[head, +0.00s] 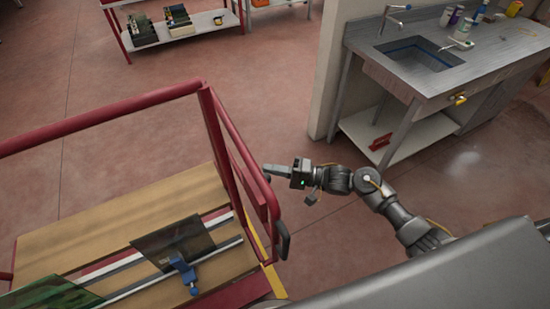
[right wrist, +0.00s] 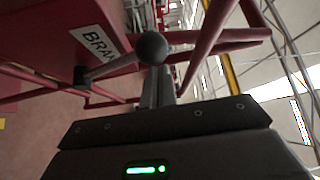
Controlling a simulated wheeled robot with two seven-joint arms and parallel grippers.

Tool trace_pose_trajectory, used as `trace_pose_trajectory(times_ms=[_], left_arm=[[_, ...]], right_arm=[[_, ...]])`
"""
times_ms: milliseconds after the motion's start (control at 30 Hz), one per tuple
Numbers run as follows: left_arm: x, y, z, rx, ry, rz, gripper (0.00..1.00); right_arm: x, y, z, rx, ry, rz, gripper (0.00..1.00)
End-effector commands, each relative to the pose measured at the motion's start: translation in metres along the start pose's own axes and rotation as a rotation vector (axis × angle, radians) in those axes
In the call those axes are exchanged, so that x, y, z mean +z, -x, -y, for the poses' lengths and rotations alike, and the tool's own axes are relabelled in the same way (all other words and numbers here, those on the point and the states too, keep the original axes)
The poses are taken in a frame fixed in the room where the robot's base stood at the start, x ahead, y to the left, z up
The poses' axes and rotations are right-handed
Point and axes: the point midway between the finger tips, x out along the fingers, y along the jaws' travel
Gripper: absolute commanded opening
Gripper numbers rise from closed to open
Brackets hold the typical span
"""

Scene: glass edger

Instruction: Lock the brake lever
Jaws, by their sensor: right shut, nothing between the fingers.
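The brake lever shows in the right wrist view as a grey rod with a dark ball knob (right wrist: 151,47), sticking out from a red panel (right wrist: 60,30) with a partly visible white label. My right gripper (right wrist: 157,73) is shut and empty. Its fingertips appear just behind or at the knob in that view; I cannot tell whether they touch. In the head view my right gripper (head: 268,168) is beside the upper outer side of the cart's red end frame (head: 232,150). The lever cannot be made out there. My left gripper is out of view.
The red-railed cart has a wooden deck (head: 130,205) carrying dark and green glass sheets and a blue-knobbed fixture (head: 184,272). A steel sink bench (head: 450,75) stands at the upper right. A red rack (head: 172,38) stands behind. Floor between them is clear.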

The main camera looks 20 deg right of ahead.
Motion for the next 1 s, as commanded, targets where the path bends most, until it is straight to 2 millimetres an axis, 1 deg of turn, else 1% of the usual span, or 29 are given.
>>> trace_pose_trajectory(times_ms=[100,467,1000], left_arm=[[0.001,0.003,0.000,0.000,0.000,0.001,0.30],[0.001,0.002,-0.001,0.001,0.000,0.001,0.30],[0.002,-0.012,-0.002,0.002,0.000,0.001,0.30]], right_arm=[[0.004,0.002,0.000,0.000,0.001,0.000,0.00],[0.005,0.002,-0.001,-0.001,0.002,0.000,0.00],[0.015,-0.002,-0.004,-0.058,0.069,0.021,0.00]])
